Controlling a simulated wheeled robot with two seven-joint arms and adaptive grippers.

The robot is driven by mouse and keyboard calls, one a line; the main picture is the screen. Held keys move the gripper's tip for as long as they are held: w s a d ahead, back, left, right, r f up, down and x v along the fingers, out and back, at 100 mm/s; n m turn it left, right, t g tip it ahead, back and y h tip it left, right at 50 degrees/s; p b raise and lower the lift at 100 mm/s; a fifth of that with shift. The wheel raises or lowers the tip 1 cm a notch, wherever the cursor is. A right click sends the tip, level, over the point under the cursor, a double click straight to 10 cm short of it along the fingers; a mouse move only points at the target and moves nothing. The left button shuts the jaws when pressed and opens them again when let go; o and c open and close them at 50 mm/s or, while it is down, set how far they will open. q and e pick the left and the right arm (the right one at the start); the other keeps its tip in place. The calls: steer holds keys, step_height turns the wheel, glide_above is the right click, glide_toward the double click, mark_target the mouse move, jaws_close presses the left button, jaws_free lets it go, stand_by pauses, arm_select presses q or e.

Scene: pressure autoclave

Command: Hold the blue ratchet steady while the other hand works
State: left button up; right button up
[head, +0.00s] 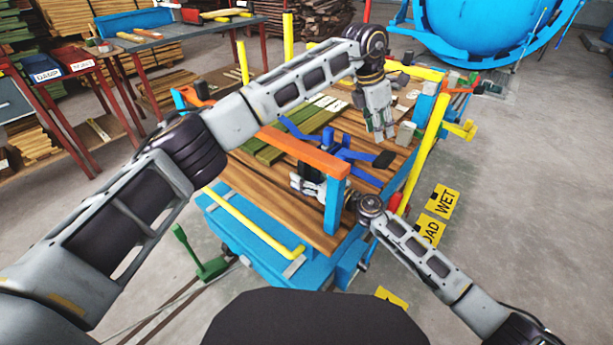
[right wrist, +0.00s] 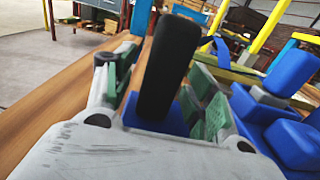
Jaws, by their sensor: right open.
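The blue ratchet (head: 352,155) lies on the wooden boards of the cart, behind the orange bar. In the right wrist view its blue parts (right wrist: 295,140) show at the right. A black handle (right wrist: 168,65) with a blue base stands between the green-padded fingers of my right gripper (right wrist: 165,95). The fingers are open, with a gap on the handle's left side. In the head view my right gripper (head: 307,184) is low over the boards, partly hidden by the orange bar and blue post. My left gripper (head: 379,130) points down behind the ratchet; its finger opening is unclear.
An orange bar (head: 300,150) on a blue post (head: 335,205) crosses in front of the ratchet. Yellow posts (head: 428,150) edge the cart. Green boards (head: 285,135) lie at the back left of the deck.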

steer(key=shift+c, duration=0.3)
jaws_close()
stand_by(0.3)
